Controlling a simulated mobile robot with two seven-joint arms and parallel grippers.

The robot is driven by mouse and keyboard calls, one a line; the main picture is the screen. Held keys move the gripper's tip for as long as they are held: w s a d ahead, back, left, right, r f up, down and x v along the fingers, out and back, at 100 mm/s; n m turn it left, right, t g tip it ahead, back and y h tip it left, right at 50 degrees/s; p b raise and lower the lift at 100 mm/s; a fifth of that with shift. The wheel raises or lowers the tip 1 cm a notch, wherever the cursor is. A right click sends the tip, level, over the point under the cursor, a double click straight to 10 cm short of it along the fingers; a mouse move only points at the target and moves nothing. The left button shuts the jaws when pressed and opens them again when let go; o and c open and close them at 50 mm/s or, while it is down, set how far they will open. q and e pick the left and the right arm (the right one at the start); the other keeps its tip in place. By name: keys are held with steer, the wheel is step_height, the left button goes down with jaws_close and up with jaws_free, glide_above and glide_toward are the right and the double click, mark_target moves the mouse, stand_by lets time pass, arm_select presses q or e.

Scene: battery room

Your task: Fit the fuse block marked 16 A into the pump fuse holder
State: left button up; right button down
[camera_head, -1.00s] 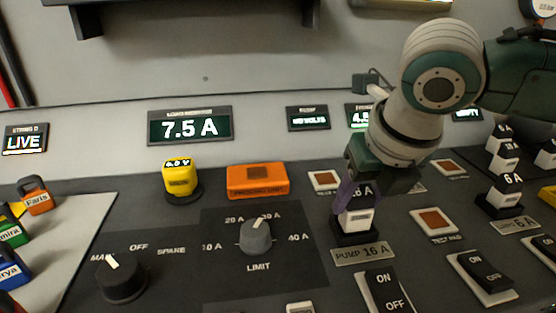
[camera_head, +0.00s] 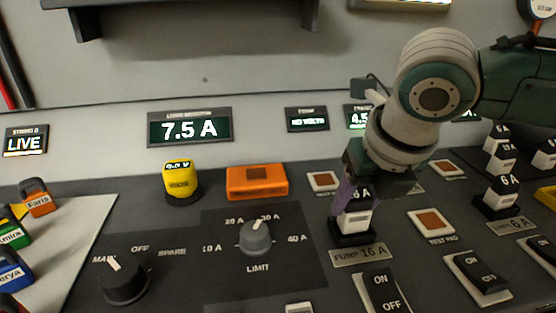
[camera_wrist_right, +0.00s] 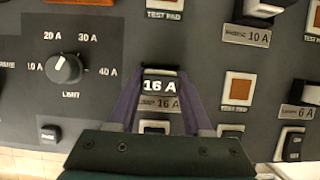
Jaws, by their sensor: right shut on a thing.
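The fuse block marked 16 A (camera_wrist_right: 158,86) is white with a dark label and sits between the fingers of my right gripper (camera_wrist_right: 157,100). In the head view the right gripper (camera_head: 357,195) comes down from above and is shut on the block (camera_head: 356,215). The block is upright at the black pump fuse holder (camera_head: 352,238), behind the plate reading PUMP 16 A (camera_head: 360,256). My fingers hide part of the block, and I cannot tell how deep it sits. My left gripper is not in view.
A rocker switch (camera_head: 381,290) stands in front of the pump plate. A test pad (camera_head: 432,222) lies to the right, with a 6 A fuse block (camera_head: 503,190) beyond. The limit knob (camera_head: 256,238) is to the left. The pump display (camera_head: 307,119) reads NO VOLTS.

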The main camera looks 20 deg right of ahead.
steer(key=shift+f+b, duration=0.3)
steer(key=shift+f, duration=0.3)
steer(key=c, duration=0.6)
jaws_free()
steer(key=p+v, duration=0.3)
steer(key=p, duration=0.1)
steer(key=shift+r+p, duration=0.25)
steer(key=shift+p, duration=0.1)
steer(key=p+v, duration=0.7)
steer(key=p, duration=0.3)
steer(key=shift+s+r, duration=0.2)
steer(key=shift+r, duration=0.05)
